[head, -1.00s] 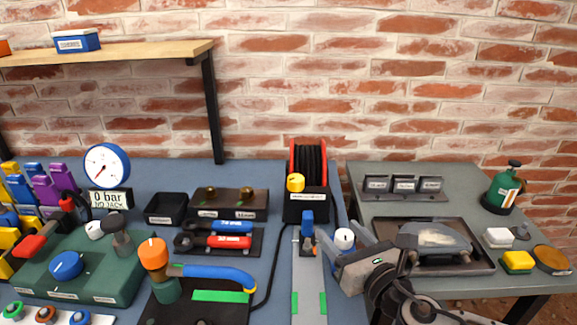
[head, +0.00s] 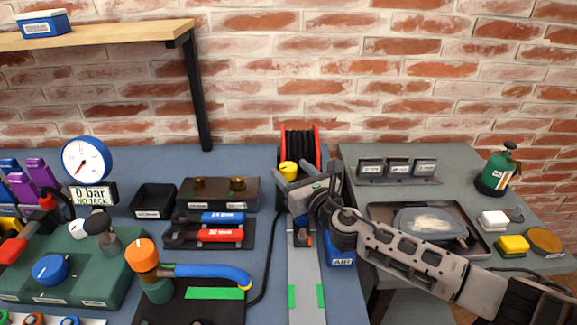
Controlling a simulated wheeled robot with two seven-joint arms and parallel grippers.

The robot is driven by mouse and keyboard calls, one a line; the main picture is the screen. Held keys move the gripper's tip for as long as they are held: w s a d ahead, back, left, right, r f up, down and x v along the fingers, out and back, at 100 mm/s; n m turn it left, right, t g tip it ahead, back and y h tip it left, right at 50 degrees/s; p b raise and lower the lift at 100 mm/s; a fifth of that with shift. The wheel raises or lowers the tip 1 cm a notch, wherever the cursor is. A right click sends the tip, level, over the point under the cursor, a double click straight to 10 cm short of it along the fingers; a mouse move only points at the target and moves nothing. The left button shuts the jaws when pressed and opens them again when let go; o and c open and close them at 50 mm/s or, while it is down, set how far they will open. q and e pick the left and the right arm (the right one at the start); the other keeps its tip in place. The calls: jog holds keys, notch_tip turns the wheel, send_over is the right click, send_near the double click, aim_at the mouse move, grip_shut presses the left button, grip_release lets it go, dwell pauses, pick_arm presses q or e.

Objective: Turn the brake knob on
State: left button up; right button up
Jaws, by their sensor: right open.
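A yellow knob (head: 288,169) sits on the black front box of the reel with red side plates (head: 300,146). It appears to be the brake knob; no readable label shows on it. My right gripper (head: 304,176) is open and empty at the front of the reel, with its fingers around or just in front of the yellow knob; I cannot tell if they touch it. The gripper and wrist hide most of the reel's box. My left gripper is not in view.
A gauge (head: 87,160) reading 0 bar stands at the left above a green panel (head: 110,275). Wrenches (head: 210,235) lie on a black plate left of my gripper. A blue AIR box (head: 341,262) is below my wrist. A tray (head: 378,211) is on the right table.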

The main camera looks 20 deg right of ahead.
jog(key=shift+x, duration=1.25)
jog(key=c, duration=1)
jog(key=shift+h, duration=0.3)
jog(key=shift+a+r+m+h+p, duration=0.1)
jog(key=shift+m+h+p, duration=0.8)
jog(key=shift+m+h, duration=0.15)
jog(key=shift+m+h+p, duration=0.2)
jog(key=shift+m+h, duration=0.8)
jog(key=shift+h, duration=0.6)
jog(key=shift+m+h+p, duration=0.15)
jog(key=shift+m+h, duration=0.8)
jog(key=shift+h, duration=0.6)
